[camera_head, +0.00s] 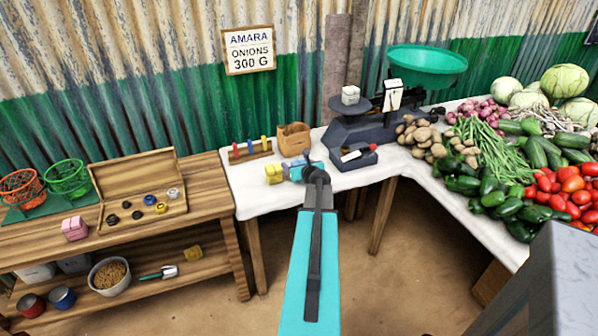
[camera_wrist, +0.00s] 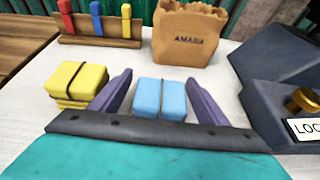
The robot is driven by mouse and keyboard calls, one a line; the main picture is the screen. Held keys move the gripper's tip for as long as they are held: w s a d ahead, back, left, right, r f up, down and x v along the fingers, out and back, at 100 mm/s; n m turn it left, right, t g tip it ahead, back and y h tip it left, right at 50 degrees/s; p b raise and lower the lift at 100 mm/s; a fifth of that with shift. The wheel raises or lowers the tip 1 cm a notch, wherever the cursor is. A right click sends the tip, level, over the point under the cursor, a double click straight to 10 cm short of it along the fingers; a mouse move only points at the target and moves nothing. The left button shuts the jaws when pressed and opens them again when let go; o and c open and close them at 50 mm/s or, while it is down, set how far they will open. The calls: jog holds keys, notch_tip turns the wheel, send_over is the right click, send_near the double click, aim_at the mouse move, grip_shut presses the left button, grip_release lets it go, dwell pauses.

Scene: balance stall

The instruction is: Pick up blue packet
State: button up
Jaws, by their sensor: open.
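The blue packet (camera_wrist: 160,97) is a light blue block with a dark band. In the wrist view it lies on the white cloth between the two purple-grey fingers of my gripper (camera_wrist: 158,92). The fingers are open, one on each side, with small gaps showing. In the head view my gripper (camera_head: 305,168) is over the front of the white-covered table, and my arm hides most of the packet. A yellow packet stack (camera_wrist: 76,85) with a dark band sits just left of the left finger.
A brown paper bag (camera_wrist: 188,35) marked AMARA stands behind the packet. A wooden rack with coloured pegs (camera_wrist: 97,27) is back left. A dark scale part (camera_wrist: 285,85) stands close on the right. Potatoes (camera_head: 425,138) and vegetables fill the far right.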

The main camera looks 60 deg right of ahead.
jog(key=c, duration=1.2)
jog(key=shift+c, duration=0.2)
jog(key=shift+r, duration=0.1)
jog(key=shift+r, duration=0.85)
jog(key=shift+s+a+r, duration=0.1)
jog(key=shift+r, duration=0.85)
jog(key=s+a+r+p, duration=0.1)
jog(key=s+a+p, duration=0.8)
jog(key=s+a, duration=0.1)
jog(key=shift+s+a+r+p, duration=0.25)
jog(key=shift+s+a+p, duration=0.1)
jog(key=shift+a+p, duration=0.05)
jog(key=shift+s+a+f+p, duration=0.15)
jog(key=shift+a+p, duration=0.05)
jog(key=shift+p, duration=0.35)
